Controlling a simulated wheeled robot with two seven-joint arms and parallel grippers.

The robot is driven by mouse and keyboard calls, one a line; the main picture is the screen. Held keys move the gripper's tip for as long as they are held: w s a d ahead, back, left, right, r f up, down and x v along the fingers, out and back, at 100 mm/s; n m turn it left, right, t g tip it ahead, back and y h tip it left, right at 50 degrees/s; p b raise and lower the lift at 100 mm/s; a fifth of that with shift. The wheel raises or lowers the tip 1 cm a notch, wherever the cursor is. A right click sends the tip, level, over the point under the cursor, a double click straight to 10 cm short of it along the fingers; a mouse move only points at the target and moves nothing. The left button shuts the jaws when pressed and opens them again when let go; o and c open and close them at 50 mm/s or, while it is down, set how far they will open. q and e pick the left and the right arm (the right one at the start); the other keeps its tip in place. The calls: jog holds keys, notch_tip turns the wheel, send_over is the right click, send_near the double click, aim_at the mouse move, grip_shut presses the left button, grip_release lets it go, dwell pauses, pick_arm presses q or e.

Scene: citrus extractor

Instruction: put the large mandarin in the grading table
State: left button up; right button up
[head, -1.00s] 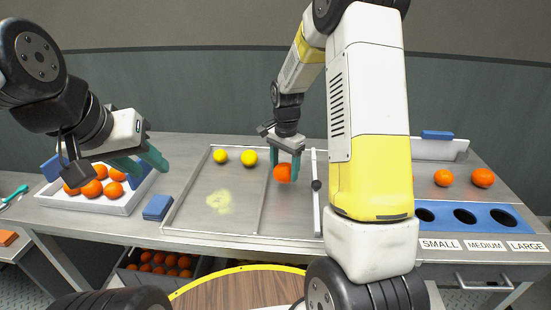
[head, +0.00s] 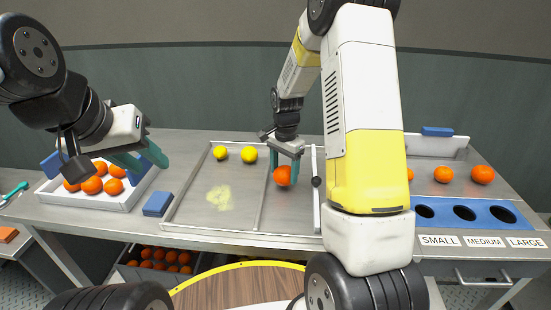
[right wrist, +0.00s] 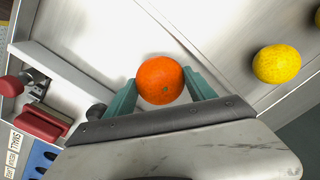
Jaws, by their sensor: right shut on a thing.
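An orange mandarin (head: 283,177) is between the teal fingers of my right gripper (head: 285,170), over the right section of the shallow metal grading table (head: 233,233). The right wrist view shows the same mandarin (right wrist: 160,80) with a finger on each side, so the right gripper (right wrist: 162,92) is shut on it. I cannot tell if the fruit touches the tray surface. My left gripper (head: 142,158) is open and empty, above and right of a white crate of mandarins.
Two yellow lemons (head: 249,155) (head: 220,153) lie at the back of the tray's left section, behind a pale yellow smear. A white crate (head: 110,206) and a blue block (head: 157,204) stand left. Mandarins (head: 482,174) (head: 443,174) rest right, behind a blue sizing board (head: 490,226) with holes.

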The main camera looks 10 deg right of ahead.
jog(key=shift+f, duration=0.35)
jog(key=o, duration=1.6)
notch_tip(320, 180, up, 7)
jog(key=shift+r, duration=0.4)
